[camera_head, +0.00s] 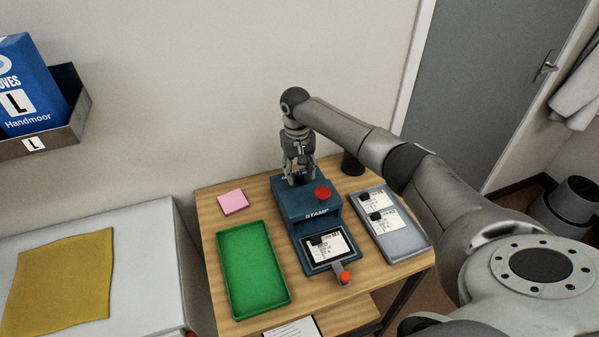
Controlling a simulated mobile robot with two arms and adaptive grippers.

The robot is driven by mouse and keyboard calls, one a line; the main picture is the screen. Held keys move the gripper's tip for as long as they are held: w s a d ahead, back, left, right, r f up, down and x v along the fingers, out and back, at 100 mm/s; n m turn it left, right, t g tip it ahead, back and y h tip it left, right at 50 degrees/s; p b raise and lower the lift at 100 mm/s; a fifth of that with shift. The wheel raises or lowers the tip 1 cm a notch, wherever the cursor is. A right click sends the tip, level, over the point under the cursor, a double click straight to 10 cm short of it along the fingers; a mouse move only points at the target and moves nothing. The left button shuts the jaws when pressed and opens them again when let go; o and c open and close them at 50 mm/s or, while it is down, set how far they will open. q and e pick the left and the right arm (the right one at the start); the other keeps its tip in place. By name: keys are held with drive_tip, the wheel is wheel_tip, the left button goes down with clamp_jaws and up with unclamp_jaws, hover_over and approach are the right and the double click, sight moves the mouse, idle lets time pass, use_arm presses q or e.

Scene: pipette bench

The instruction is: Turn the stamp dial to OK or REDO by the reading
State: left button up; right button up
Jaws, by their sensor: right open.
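The blue stamp machine (307,207) stands on the wooden table, with a red button (322,193) on top and the word STAMP on its front. A card (326,248) with a dark block on it lies on the machine's lower plate. A small lever with an orange-red knob (344,277) sticks out at the front. My right gripper (299,176) points down over the back of the machine's top, open. It covers the part of the top where a dial might be, so no dial setting can be read. The card's print is too small to read. My left gripper is not in view.
A green tray (224,262) lies empty left of the machine. A grey tray (414,245) on the right holds two cards. A pink note pad (232,202) and a dark cup (352,164) stand at the back. A yellow cloth (62,283) lies on the white surface at left.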

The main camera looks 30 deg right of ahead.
drive_tip(key=shift+f, duration=0.75)
clamp_jaws()
drive_tip(key=shift+r+n+p, duration=0.15)
drive_tip(key=shift+n+p, duration=0.85)
drive_tip(key=shift+n, duration=0.6)
unclamp_jaws()
